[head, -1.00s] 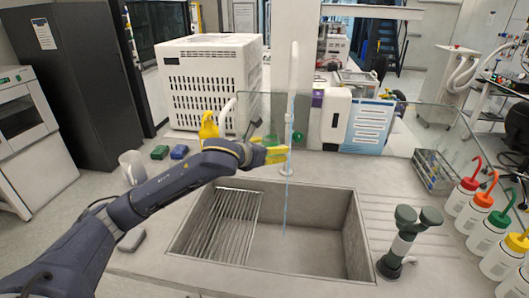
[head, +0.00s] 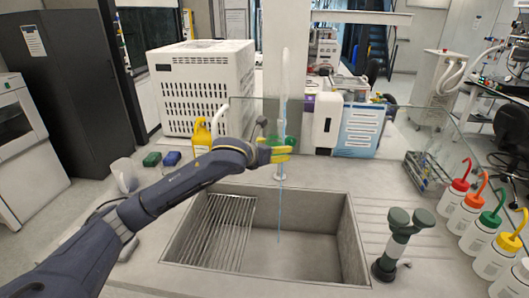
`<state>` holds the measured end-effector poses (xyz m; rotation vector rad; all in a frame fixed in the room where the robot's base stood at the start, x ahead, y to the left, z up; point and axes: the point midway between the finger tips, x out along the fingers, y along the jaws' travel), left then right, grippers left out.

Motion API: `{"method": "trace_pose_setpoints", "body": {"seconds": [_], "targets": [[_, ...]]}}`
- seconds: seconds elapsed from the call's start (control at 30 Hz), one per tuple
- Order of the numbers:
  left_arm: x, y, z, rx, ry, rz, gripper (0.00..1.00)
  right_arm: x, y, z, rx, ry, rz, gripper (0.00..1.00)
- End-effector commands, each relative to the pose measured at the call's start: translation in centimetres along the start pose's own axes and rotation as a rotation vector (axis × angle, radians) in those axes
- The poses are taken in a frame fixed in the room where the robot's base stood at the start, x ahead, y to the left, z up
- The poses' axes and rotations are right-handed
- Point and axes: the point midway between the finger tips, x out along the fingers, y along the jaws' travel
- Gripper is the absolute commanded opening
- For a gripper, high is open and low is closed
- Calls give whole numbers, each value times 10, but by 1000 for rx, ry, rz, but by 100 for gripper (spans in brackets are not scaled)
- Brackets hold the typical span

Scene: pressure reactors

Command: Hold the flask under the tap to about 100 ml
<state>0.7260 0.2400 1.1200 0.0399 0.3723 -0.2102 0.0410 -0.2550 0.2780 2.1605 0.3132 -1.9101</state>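The tap (head: 286,85) is a tall pale spout behind the sink (head: 345,240). A thin bluish stream of water (head: 280,205) falls from it into the sink. My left gripper (head: 283,154) is beside the tap's lower column, with its yellow fingers apart and nothing seen between them. I cannot tell whether a finger touches the tap. No flask is clearly recognisable. A pale, clear-looking vessel (head: 123,174) stands at the left of the counter, partly hidden behind my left arm, and its kind is unclear. My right gripper is not in view.
A metal rack (head: 222,230) lies in the left of the sink. A green-topped fixture (head: 394,245) stands right of it. Several wash bottles (head: 475,212) line the right edge. A glass screen (head: 255,120) stands behind. A yellow bottle (head: 201,134) and small green and blue blocks (head: 172,158) are back left.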

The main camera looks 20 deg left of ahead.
Motion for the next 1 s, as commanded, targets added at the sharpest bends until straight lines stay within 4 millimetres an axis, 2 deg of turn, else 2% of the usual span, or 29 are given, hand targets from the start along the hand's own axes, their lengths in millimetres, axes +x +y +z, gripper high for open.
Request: {"method": "trace_pose_setpoints", "body": {"seconds": [0.43,1.0], "targets": [[37,-9,15,-1,-1,-1,37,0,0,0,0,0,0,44],[41,-9,18,1,-2,1,37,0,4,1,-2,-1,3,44]]}}
